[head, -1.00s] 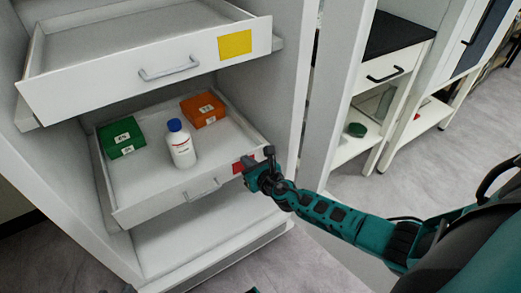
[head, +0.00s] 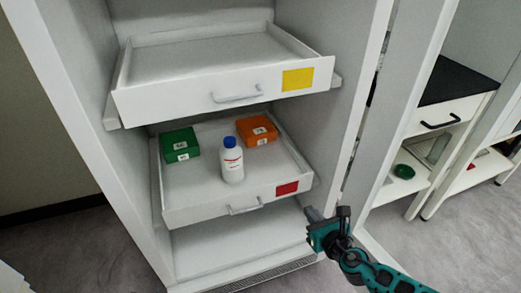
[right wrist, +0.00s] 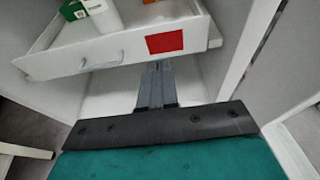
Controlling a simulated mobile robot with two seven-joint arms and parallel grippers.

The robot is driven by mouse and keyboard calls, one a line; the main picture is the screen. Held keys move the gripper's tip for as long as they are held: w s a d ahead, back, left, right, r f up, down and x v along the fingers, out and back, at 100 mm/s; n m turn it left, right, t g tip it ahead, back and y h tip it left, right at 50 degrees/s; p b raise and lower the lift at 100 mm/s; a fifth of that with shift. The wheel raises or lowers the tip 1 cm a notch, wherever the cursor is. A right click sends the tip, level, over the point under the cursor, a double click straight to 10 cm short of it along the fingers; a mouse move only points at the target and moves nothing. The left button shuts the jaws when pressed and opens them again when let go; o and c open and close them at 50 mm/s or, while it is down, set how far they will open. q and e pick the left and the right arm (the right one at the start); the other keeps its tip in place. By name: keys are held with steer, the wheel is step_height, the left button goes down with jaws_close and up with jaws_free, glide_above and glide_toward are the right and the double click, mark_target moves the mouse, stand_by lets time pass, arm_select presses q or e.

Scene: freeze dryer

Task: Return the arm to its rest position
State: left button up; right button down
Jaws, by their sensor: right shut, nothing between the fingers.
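My right gripper (head: 314,214) is shut and empty. In the head view it is just right of and below the front of the lower drawer (head: 185,213), which carries a red label (head: 287,188). In the right wrist view the closed fingers (right wrist: 155,85) point toward the space under that drawer's front, below the red label (right wrist: 165,42). I cannot tell whether they touch anything. The lower drawer is pulled out and holds a green box (head: 180,145), a white bottle with a blue cap (head: 232,162) and an orange box (head: 256,130). My left gripper is not in view.
An upper drawer (head: 180,102) with a yellow label (head: 298,79) is also pulled out and looks empty. The open cabinet door (head: 408,100) stands to the right of my gripper. Beyond it is a bench (head: 450,90) with a black top. Grey floor is free at the lower right.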

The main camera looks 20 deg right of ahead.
steer(key=s+a+r+m+g+y, duration=0.2)
steer(key=s+a+m, duration=0.45)
steer(key=m, duration=1.05)
steer(key=s+a+r+m+g+y, duration=0.2)
steer(key=s+a+m, duration=0.45)
steer(key=m, duration=1.05)
arm_select(q)
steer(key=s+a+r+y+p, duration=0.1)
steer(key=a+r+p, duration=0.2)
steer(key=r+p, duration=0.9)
steer(key=p, duration=0.4)
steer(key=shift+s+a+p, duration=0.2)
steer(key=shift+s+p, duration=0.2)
arm_select(e)
steer(key=s+d+r+h, duration=0.1)
steer(key=d+r+h, duration=0.1)
steer(key=r, duration=1)
steer(key=shift+d+r+h, duration=0.3)
steer(key=shift+d+r, duration=0.05)
steer(key=shift+d, duration=0.15)
steer(key=shift+s, duration=0.1)
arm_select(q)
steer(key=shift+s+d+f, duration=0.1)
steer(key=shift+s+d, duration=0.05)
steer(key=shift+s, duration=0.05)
arm_select(e)
steer(key=shift+s, duration=0.15)
